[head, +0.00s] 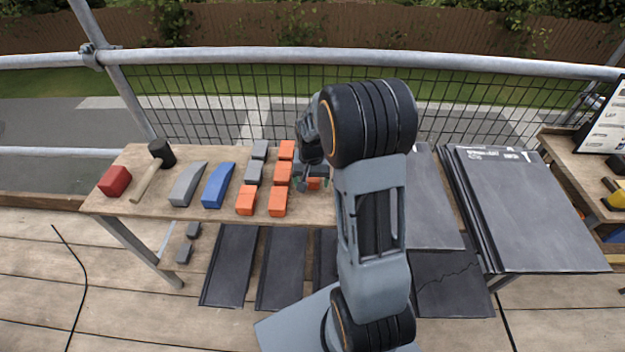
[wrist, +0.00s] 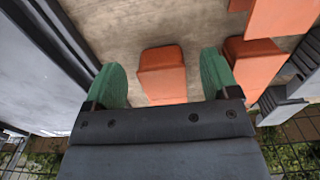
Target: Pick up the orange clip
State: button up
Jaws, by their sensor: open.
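My gripper (wrist: 161,82) is open, with a green finger on each side of an orange clip (wrist: 162,70) on the wooden table. The clip lies between the fingers in the wrist view, with a visible space on both sides. In the head view my arm hides much of this area, and only a bit of that orange clip (head: 314,184) shows by my gripper (head: 311,179). Other orange clips stand to the left, such as one at the front (head: 278,202) and one at the front left (head: 246,200). In the wrist view a neighbouring orange clip (wrist: 250,62) is close to the right finger.
Grey clips (head: 253,172), a blue wedge (head: 217,186), a grey wedge (head: 188,185), a mallet (head: 147,178) and a red block (head: 115,180) share the table (head: 130,210). Dark slates (head: 530,210) are stacked at right. More slates (head: 232,265) lie below the table. A rail (head: 250,56) runs behind.

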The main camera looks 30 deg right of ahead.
jog(key=shift+f, duration=1.2)
jog(key=shift+c, duration=0.2)
jog(key=c, duration=1.2)
jog(key=shift+o, duration=0.2)
jog(key=shift+r, duration=0.1)
